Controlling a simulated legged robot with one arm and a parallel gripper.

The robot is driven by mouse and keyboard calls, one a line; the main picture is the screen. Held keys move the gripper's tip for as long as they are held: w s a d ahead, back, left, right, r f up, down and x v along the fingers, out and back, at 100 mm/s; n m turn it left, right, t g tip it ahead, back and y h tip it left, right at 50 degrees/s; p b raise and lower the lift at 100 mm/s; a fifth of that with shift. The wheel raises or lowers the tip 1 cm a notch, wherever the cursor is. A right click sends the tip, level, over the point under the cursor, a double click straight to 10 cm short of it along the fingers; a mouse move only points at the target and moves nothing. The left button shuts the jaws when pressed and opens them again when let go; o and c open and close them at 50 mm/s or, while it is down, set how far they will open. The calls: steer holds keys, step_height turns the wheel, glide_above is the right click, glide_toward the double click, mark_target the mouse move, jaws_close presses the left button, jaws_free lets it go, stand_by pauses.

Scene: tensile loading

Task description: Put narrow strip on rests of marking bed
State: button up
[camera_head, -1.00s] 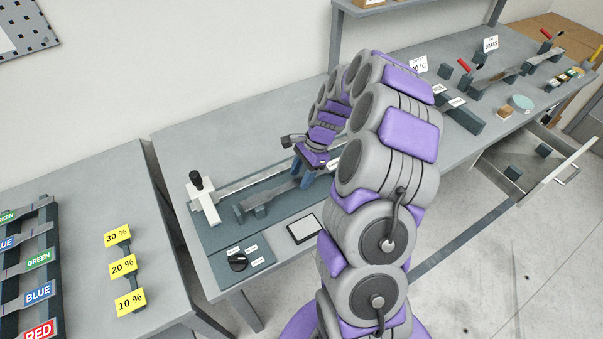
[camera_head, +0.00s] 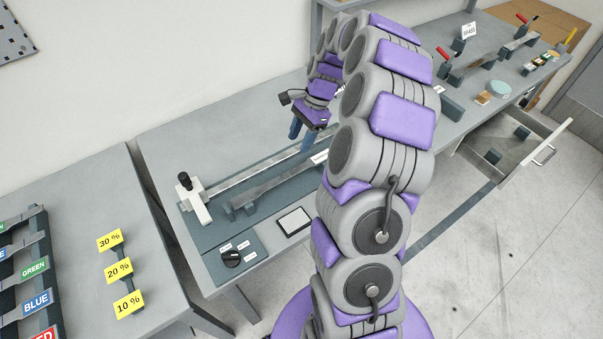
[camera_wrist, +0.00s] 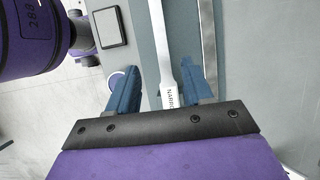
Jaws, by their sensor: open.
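The narrow strip (camera_head: 275,186) is a grey metal strip with flared ends and a white label. It lies along the marking bed (camera_head: 213,232), its near-left end at a dark rest (camera_head: 243,207). My arm hides its far end and any rest there. My gripper (camera_head: 300,144), with blue fingers, is above the strip, open and empty. In the wrist view the strip (camera_wrist: 166,45) runs between the open fingers of my gripper (camera_wrist: 160,66), its label partly cut off by my gripper body. Whether it is fully seated on both rests cannot be told.
A white slider with a black knob (camera_head: 195,198) stands at the bed's left on a metal rail. A black dial (camera_head: 232,259) and a small framed pad (camera_head: 294,221) are at the front. An open drawer (camera_head: 510,150) juts out at right. Yellow percent signs (camera_head: 118,270) stand on the left table.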

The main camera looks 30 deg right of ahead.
steer(key=s+a+r+n+g+h, duration=0.1)
steer(key=s+a+r+n, duration=0.45)
steer(key=a, duration=0.25)
steer(key=s+a+r+n+h, duration=0.1)
steer(key=s+a+r+n, duration=0.3)
steer(key=s+a, duration=0.35)
steer(key=s+a+n+h, duration=0.2)
steer(key=s+n, duration=0.6)
steer(key=s, duration=1.1)
steer(key=shift+s+a+g, duration=0.2)
steer(key=shift+a+g, duration=0.1)
steer(key=shift+a, duration=0.4)
steer(key=shift+f, duration=0.1)
steer(key=shift+c, duration=0.7)
steer(key=shift+d, duration=0.1)
